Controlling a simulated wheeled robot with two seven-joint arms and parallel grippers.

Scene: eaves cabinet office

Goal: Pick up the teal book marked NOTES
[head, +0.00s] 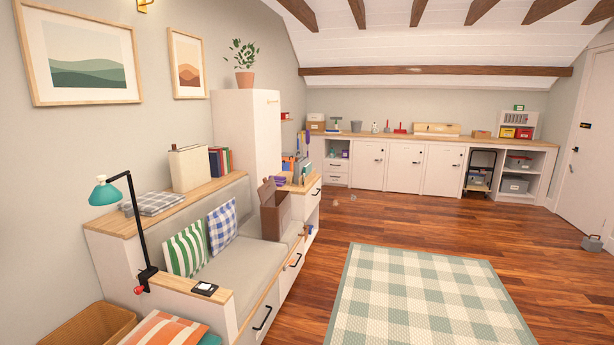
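I cannot make out a book marked NOTES. A small row of upright books (220,161) in dark blue, red and green stands on the bench's back ledge, beside a large cream box-like object (189,168). Their lettering is too small to read. More upright blue and orange items (289,163) stand on the low cabinet past the bench, too small to identify. Neither of my grippers is in the head view.
A checked rug (420,295) lies on open wooden floor. White cabinets (404,167) line the far wall.

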